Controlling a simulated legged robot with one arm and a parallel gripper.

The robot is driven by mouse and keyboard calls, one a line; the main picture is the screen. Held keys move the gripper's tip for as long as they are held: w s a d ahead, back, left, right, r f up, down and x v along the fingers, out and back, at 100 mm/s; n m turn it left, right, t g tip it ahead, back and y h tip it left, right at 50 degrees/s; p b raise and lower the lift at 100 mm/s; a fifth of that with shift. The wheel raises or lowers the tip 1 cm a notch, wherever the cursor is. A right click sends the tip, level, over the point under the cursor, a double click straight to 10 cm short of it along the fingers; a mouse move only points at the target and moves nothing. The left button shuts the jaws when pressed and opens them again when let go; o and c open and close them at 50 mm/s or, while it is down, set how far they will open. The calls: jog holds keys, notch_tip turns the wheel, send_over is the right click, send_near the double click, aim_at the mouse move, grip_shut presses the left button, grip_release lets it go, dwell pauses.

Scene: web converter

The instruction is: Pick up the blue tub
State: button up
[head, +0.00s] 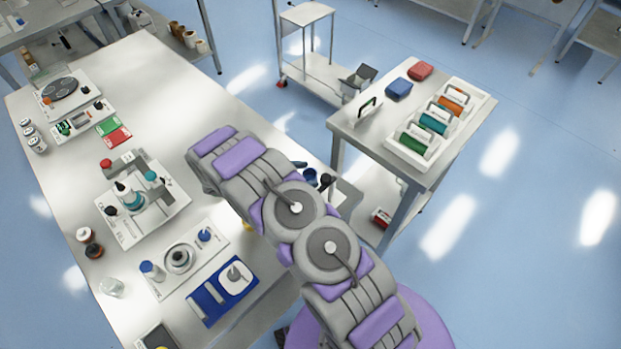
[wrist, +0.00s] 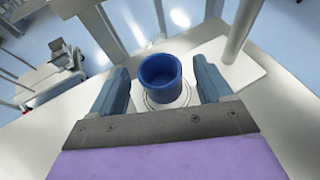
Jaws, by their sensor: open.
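The blue tub (wrist: 160,78) is a round, open-topped cup. In the wrist view it stands upright on a pale plate with ring markings (wrist: 180,103). My gripper (wrist: 159,66) is open, with one finger on each side of the tub. A gap shows on the right side; whether the left finger touches it I cannot tell. In the head view, a small blue piece that looks like the tub (head: 309,176) shows just beyond my arm. My gripper is not clearly visible there.
The long workbench (head: 190,85) on the left carries several trays and jars. The side table (head: 352,133) on the right holds a rack of coloured rolls (head: 410,155) and two small boxes. In the wrist view, a pale upright post (wrist: 241,30) stands close to the right finger.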

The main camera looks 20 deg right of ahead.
aim_at(316, 174)
jog(key=b+x, duration=0.1)
jog(key=x, duration=0.3)
jog(key=shift+a+f, duration=0.1)
jog(key=shift+f, duration=0.05)
jog(key=shift+d, duration=0.45)
jog(key=shift+a, duration=0.3)
jog(key=c, duration=0.7)
jog(key=shift+d, duration=0.15)
jog(key=c, duration=0.4)
